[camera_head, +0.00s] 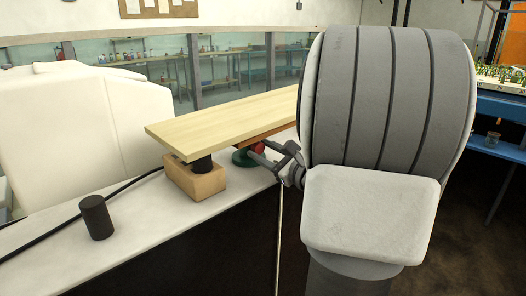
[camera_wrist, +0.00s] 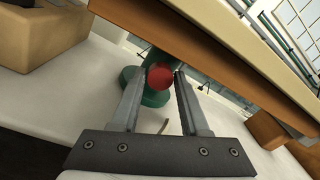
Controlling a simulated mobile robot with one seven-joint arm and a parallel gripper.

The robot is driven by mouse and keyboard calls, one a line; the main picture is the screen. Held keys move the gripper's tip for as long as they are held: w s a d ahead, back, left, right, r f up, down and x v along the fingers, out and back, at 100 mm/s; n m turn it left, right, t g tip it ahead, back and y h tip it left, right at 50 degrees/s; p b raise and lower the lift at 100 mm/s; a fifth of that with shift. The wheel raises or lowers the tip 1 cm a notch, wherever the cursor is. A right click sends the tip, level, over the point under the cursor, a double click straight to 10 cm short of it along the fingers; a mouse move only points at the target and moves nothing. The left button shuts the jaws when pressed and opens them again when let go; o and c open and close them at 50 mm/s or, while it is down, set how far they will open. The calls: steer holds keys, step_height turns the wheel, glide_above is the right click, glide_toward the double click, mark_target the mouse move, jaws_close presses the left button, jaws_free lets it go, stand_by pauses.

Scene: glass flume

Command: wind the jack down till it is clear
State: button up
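The jack is a green body on a round green base (camera_wrist: 155,95) with a red knob (camera_wrist: 161,77) facing me. It stands on the white ledge under a brown wooden beam (camera_wrist: 190,45). Its top meets the beam's lower edge in the picture; I cannot tell whether they touch. In the head view the jack (camera_head: 243,158) is partly hidden by the plank and my gripper. My gripper (camera_wrist: 161,74) points at the knob, with one finger on each side of it. The fingers are apart, with thin gaps beside the knob, and hold nothing.
A pale plank (camera_head: 225,122) lies above the beam, its near end over a dark pad on a wooden block (camera_head: 195,181). Glass panels run behind.

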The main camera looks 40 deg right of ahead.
steer(key=shift+o, duration=1.4)
steer(key=s+p, duration=0.2)
steer(key=s, duration=1.5)
steer(key=shift+s+p, duration=0.2)
steer(key=shift+p, duration=0.2)
steer(key=shift+d, duration=0.1)
